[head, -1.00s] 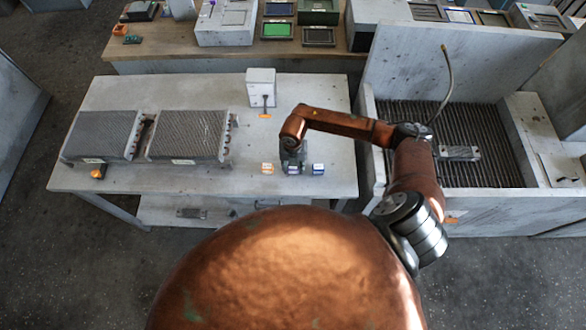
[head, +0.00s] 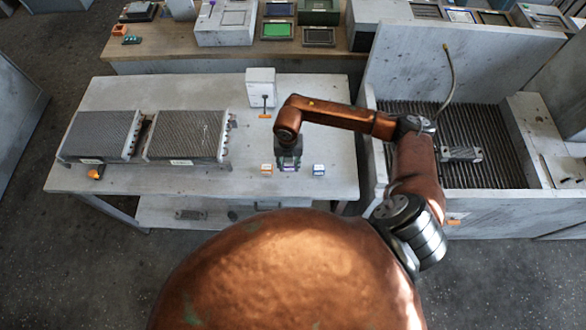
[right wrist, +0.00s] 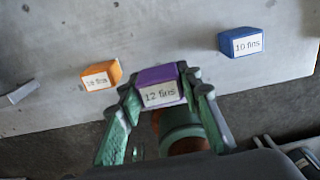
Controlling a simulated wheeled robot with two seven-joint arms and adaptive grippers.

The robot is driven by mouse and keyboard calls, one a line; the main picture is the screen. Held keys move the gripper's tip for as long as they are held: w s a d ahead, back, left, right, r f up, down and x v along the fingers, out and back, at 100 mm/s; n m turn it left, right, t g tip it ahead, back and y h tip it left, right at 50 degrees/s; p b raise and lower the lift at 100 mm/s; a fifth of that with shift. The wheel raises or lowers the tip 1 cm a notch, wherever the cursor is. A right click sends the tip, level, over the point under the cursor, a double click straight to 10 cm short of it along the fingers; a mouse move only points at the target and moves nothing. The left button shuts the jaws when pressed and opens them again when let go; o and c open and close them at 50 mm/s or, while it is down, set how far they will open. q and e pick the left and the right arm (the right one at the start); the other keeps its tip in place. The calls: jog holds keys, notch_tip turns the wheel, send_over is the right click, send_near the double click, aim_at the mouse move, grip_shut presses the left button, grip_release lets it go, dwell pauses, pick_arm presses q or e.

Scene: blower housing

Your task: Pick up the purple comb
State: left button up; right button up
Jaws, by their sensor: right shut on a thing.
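The purple comb is a small purple block (right wrist: 158,75) with a white label reading "12 fins". My right gripper (right wrist: 162,90) is shut on it, one finger on each side, in the right wrist view. In the head view the right gripper (head: 289,160) points down over the grey table's front part, and the comb shows only as a small bit under it. I cannot tell whether the comb touches the table or is just above it. An orange block (right wrist: 100,75) stands to its left and a blue block (right wrist: 246,42) labelled "10 fins" to its right. My left gripper is not in view.
Two finned radiator panels (head: 186,135) lie on the left of the grey table (head: 230,185). A white box (head: 261,85) stands at its back. A grated basin (head: 470,125) is on the right. The table right of the blue block is bare.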

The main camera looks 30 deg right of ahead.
jog(key=a+r+b, duration=0.3)
jog(key=a+r, duration=0.4)
jog(key=a, duration=0.5)
jog(key=shift+s+r, duration=0.3)
jog(key=shift+r, duration=0.1)
jog(key=o, duration=0.5)
jog(key=c, duration=0.3)
